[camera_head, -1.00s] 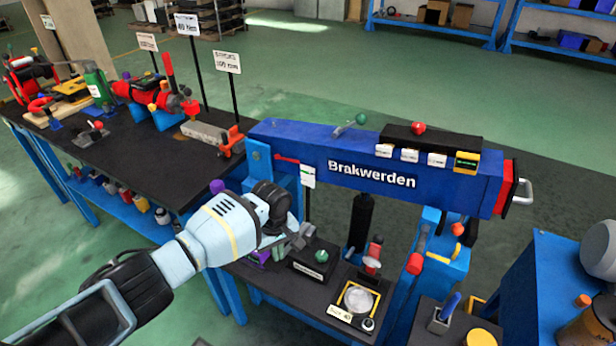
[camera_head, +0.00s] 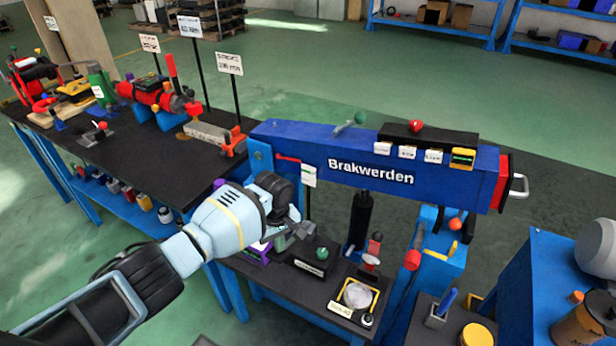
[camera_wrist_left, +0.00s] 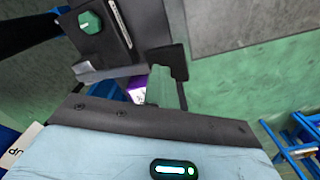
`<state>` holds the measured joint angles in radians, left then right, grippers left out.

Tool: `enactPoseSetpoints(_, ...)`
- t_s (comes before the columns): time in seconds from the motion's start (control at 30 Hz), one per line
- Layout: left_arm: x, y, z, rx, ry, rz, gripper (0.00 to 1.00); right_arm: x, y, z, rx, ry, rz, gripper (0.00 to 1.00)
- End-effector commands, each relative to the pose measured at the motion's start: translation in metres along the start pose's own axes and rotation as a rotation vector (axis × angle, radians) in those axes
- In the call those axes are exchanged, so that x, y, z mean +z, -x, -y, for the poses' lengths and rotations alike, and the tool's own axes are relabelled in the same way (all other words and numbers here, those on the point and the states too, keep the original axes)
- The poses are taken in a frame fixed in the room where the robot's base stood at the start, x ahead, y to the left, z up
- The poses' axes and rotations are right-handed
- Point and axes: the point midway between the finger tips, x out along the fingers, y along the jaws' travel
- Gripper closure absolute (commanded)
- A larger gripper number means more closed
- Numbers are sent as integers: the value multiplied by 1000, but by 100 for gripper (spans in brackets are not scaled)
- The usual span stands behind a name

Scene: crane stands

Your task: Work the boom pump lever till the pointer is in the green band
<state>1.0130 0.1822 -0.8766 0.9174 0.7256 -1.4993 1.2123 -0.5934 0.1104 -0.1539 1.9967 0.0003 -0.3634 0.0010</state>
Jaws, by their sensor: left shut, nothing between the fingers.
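The blue boom (camera_head: 300,141) marked "Brakwerden" reaches across the middle and right of the head view. Below it, a red-handled lever (camera_head: 375,246) stands near a round pale dial (camera_head: 357,294) in a yellow frame. A longer rod with a red grip (camera_head: 413,260) leans beside a blue block. I cannot tell which one is the boom pump lever. The dial's pointer and green band are too small to make out. My left gripper (camera_head: 303,232) is shut and empty, left of the levers and apart from them, near a dark box with a green knob (camera_head: 322,253). My right gripper is out of view.
A dark box with a green knob (camera_wrist_left: 91,23) also shows close by in the left wrist view. A purple item (camera_head: 257,252) sits beside my left wrist. The black workbench (camera_head: 60,150) on the left holds several machines and signs. A blue cabinet (camera_head: 550,270) stands at the right.

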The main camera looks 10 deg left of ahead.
Motion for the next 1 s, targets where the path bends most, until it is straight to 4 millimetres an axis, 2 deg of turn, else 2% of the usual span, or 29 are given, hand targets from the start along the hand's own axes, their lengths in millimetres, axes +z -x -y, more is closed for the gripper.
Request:
enactPoseSetpoints(0.07,0,10,0,-1,0,-2,100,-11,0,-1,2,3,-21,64)
enactPoseSetpoints(0.33,0,29,2,-4,0,2,100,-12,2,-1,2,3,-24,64)
enactPoseSetpoints(0.6,0,49,1,-3,1,2,100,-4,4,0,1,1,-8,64)
enactPoseSetpoints(1.0,0,53,1,-3,1,1,100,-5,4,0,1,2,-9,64)
